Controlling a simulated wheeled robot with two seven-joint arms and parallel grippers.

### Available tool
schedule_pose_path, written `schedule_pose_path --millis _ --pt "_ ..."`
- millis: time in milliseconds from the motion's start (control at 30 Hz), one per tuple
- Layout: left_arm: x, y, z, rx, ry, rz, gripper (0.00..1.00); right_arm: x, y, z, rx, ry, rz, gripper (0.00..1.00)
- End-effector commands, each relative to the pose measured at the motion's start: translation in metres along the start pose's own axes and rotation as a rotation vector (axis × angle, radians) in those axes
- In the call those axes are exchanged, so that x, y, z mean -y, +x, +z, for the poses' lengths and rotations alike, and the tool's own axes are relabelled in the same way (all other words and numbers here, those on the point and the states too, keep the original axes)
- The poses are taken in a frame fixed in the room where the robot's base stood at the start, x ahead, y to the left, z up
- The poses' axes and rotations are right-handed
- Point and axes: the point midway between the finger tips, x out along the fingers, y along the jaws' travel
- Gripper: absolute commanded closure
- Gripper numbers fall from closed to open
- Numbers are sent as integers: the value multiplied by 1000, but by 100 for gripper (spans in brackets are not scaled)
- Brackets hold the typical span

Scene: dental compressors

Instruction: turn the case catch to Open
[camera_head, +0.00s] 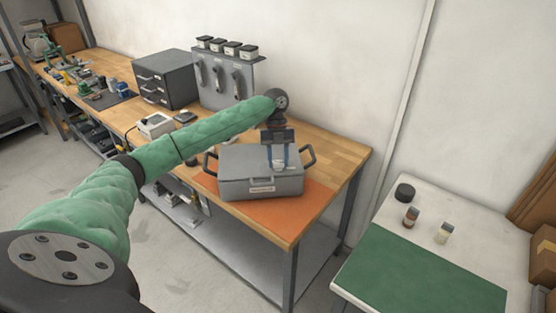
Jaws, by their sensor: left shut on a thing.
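A grey case (258,184) with a dark loop handle at each end sits on an orange mat (270,211) near the right end of the wooden bench. A small pale label is on its front. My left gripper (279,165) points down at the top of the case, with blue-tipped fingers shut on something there. The catch is too small and too hidden by the fingers to make out, so I cannot tell its position. My left arm, in a green sleeve, reaches in from the left. My right gripper is not in view.
A grey drawer cabinet (167,79) and a tool panel (225,80) with several jars on top stand behind. A white device (155,125) sits left of the case. At right, a white table (480,237) has a green mat (415,277) and small containers.

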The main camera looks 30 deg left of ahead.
Motion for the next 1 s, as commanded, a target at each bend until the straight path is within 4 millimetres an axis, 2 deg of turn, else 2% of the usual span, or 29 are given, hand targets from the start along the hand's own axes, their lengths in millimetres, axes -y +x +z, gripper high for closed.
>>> schedule_pose_path --millis 433,467,567,767,1000 --pt "0 0 0 0 9 4 85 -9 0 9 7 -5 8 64" --pt "0 0 0 0 9 4 58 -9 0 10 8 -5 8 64" --pt "0 0 0 0 8 4 40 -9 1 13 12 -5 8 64" --pt "0 0 0 0 8 4 40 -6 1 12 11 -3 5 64" --pt "0 -8 1 2 8 1 40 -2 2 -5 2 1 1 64"
